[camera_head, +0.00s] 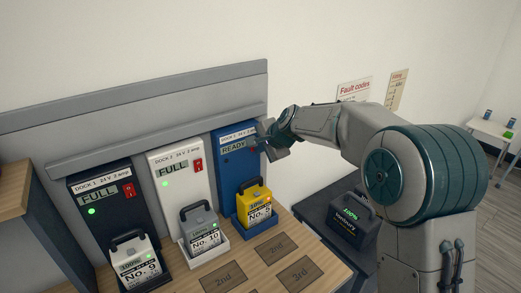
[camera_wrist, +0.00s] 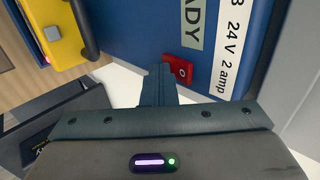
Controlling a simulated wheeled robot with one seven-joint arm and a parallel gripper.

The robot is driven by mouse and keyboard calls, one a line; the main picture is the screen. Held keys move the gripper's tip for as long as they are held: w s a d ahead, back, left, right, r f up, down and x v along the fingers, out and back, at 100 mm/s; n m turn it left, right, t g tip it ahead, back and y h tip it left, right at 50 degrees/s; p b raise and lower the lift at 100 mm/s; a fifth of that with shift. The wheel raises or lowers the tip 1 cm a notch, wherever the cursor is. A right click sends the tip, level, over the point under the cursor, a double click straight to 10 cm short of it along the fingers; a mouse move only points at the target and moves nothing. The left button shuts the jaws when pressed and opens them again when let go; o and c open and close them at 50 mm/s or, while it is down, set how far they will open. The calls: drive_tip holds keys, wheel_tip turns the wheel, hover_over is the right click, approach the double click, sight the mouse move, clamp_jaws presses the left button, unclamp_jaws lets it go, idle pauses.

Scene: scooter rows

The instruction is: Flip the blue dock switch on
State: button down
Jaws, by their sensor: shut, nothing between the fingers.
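The blue dock (camera_head: 230,163), labelled Dock 3, stands at the right end of the row with a READY display (camera_head: 234,146) and a yellow battery in its cradle. Its red switch (camera_wrist: 180,70) shows in the wrist view with an O mark visible. My gripper (camera_head: 262,143) is at the dock's right upper face, beside the switch, which it mostly hides in the head view. In the wrist view my gripper (camera_wrist: 161,72) is shut and empty, its tips close to the switch's edge. I cannot tell whether they touch it.
Dock 1 (camera_head: 97,188) and the white Dock 2 (camera_head: 166,168) read FULL, with green lights and batteries. The yellow battery (camera_head: 255,204) shows 10%. A wooden counter (camera_head: 240,257) with marked spots lies in front. A dark battery (camera_head: 352,222) stands on a lower surface under my arm.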

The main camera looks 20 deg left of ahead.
drive_tip(key=shift+r+p, duration=0.65)
drive_tip(key=shift+r, duration=0.25)
drive_tip(key=shift+f, duration=0.1)
drive_tip(key=s+d+f+b+v, duration=0.1)
drive_tip(key=b+v, duration=0.2)
drive_tip(key=v, duration=1)
drive_tip(key=shift+f, duration=0.15)
drive_tip(key=shift+d, duration=0.1)
